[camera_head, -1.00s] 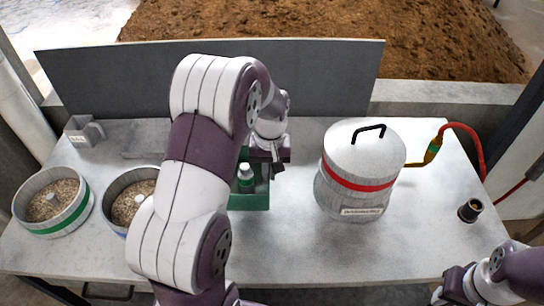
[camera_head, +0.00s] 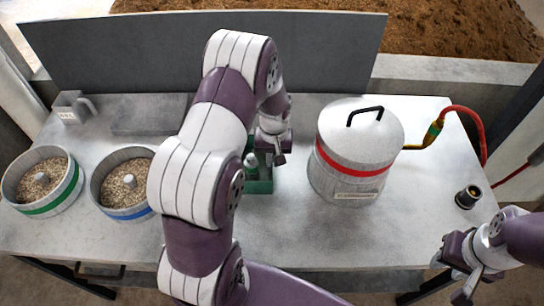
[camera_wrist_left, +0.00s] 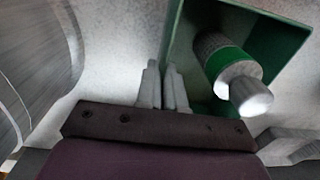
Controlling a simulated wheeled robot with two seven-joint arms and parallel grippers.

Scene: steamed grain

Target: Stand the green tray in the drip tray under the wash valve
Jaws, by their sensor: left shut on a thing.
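The green tray (camera_head: 262,187) is at the middle of the table, left of the lidded drum, partly hidden by my left arm. In the left wrist view the tray (camera_wrist_left: 285,45) holds a grey cylinder with a green band (camera_wrist_left: 232,68). My left gripper (camera_head: 270,158) is over the tray; in the wrist view its fingers (camera_wrist_left: 163,85) are shut on the tray's wall. I cannot tell if the tray touches the table. A valve (camera_head: 432,134) with a red hose is at the right. No drip tray shows clearly beneath it. My right gripper (camera_head: 462,280) is at lower right, apart from everything; its jaws are unclear.
The lidded drum (camera_head: 350,188) with a red band stands close right of the tray. Two grain-filled round pans, green-banded (camera_head: 60,203) and blue-banded (camera_head: 118,212), stand left. A black fitting (camera_head: 468,196) is at right.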

